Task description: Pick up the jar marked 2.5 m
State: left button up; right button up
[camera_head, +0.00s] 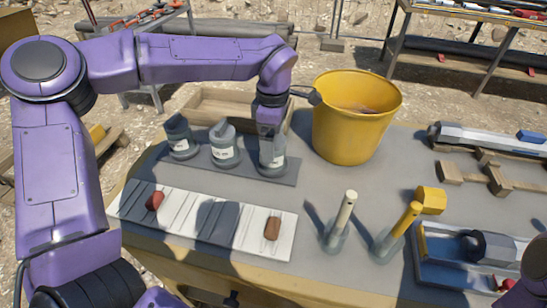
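Three grey jars with pale labels stand in a row on a dark grey strip (230,172): a left jar (181,140), a middle jar (224,150) and a right jar (272,158). The label marks are too small to read, so I cannot tell which is 2.5 m. My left gripper (270,132) points down at the top of the right jar, from above. Its fingers overlap the jar's lid and hide it; whether they are closed on it is unclear. The jar appears upright on the strip. My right gripper is not in view.
A yellow bucket (350,135) stands close right of the jars. A wooden tray (215,108) lies behind them. In front is a white sample board (140,203) with reddish lumps.

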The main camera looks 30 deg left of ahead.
pick_arm(q)
jog(key=shift+s+f, duration=0.15)
jog(key=shift+f, duration=1.45)
jog(key=c, duration=1.3)
jog(key=shift+r, duration=0.15)
